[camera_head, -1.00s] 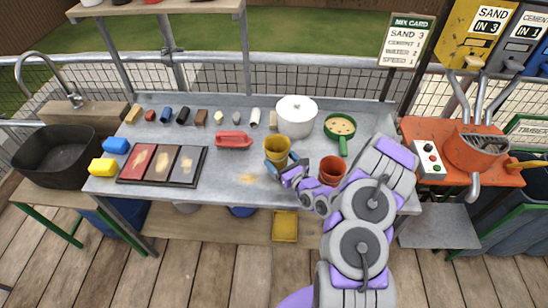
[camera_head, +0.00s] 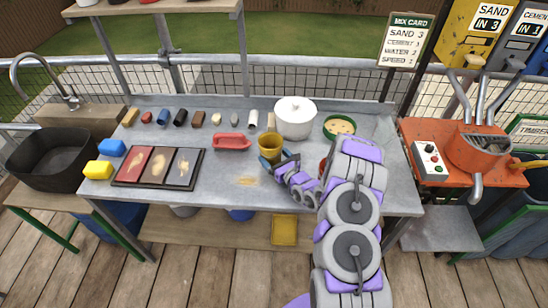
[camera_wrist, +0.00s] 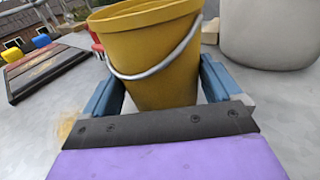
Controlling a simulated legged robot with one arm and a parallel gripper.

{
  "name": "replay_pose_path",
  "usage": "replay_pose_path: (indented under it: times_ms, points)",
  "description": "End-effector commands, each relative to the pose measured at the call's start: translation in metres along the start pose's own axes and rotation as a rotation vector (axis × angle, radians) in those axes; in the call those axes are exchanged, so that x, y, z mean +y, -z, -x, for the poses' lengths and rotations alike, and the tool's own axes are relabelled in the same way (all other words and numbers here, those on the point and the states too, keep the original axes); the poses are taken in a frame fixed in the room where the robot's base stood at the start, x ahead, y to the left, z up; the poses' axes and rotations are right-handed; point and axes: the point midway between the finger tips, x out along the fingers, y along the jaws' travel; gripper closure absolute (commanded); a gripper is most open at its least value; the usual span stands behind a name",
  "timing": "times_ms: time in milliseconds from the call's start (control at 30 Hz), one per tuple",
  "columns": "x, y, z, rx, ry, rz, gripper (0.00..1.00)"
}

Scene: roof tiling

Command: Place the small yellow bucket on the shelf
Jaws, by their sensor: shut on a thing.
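The small yellow bucket (camera_head: 271,147) is upright at the middle of the grey workbench, in front of the white pot. In the wrist view the bucket (camera_wrist: 150,50) fills the centre, with its pale handle hanging across its near side. My gripper (camera_head: 272,163) has its blue fingers on both sides of the bucket, and in the wrist view the fingers (camera_wrist: 160,88) are shut on it. Whether the bucket's base touches the bench cannot be told. A wooden shelf (camera_head: 160,7) stands above the back left of the bench, its top partly out of view.
A white pot (camera_head: 295,118) stands just behind the bucket, with a green pan (camera_head: 339,125) to its right. A red tray (camera_head: 232,142) and a dark colour board (camera_head: 157,167) lie left. An orange cup (camera_head: 323,165) is mostly hidden by my arm. Shelf posts rise behind the bench.

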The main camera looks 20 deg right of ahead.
Motion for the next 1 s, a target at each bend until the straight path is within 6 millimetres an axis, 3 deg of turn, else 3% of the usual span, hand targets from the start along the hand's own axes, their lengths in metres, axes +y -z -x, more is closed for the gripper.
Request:
replay_pose_path:
  times_ms: [100,133,200,567,1000]
  points:
    - [0.000,0.001,0.000,0.000,0.000,0.000,0.39]
    - [0.000,0.001,0.000,0.000,0.000,0.000,0.07]
    - [0.000,0.001,0.000,0.000,0.000,0.000,0.00]
    - [-0.001,0.000,0.007,0.002,0.001,-0.001,0.00]
    - [-0.001,-0.001,0.091,0.002,0.005,-0.005,0.00]
